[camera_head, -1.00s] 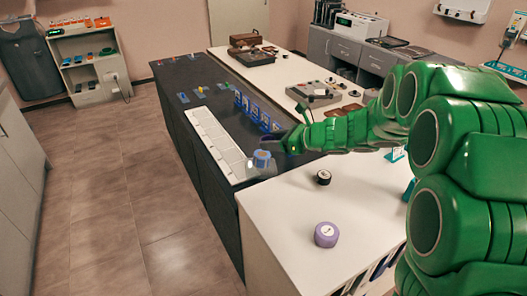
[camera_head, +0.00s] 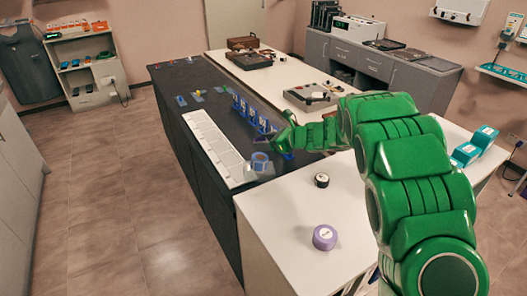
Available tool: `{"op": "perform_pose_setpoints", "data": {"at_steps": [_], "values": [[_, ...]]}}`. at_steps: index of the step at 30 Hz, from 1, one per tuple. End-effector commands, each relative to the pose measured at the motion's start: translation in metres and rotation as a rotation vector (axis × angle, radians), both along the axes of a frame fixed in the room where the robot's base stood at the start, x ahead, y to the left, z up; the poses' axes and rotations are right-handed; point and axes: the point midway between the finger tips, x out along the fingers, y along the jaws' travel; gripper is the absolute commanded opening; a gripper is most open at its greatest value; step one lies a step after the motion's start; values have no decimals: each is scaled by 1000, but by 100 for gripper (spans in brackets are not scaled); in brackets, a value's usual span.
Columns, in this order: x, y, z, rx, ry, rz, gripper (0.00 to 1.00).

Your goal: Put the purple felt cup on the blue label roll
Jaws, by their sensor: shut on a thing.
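The blue label roll (camera_head: 259,162) stands on the dark counter at its near end, beside the white strip, with a clear, see-through shape around it. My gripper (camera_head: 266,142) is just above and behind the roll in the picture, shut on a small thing. That held thing is too small and dark to make out. I cannot tell whether it touches the roll. A round purple thing (camera_head: 324,238) with a pale marked top sits apart on the white counter; it looks like a roll, and I cannot tell if it is the felt cup.
A black roll (camera_head: 321,180) stands on the white counter (camera_head: 285,215). Blue upright holders (camera_head: 252,114) stand close behind my gripper. A white segmented strip (camera_head: 213,145) runs along the dark counter's edge. The floor at left is clear.

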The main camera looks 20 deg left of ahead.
Motion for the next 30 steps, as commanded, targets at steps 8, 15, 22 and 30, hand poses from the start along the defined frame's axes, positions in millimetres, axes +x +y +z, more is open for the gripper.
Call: {"op": "perform_pose_setpoints", "data": {"at_steps": [8, 15, 22, 30], "values": [[14, 6, -21, -1, 3, 0, 25], [18, 9, -26, -1, 2, 1, 25], [19, 9, -55, 0, 5, 0, 25], [18, 9, -57, 1, 3, 1, 25]]}}
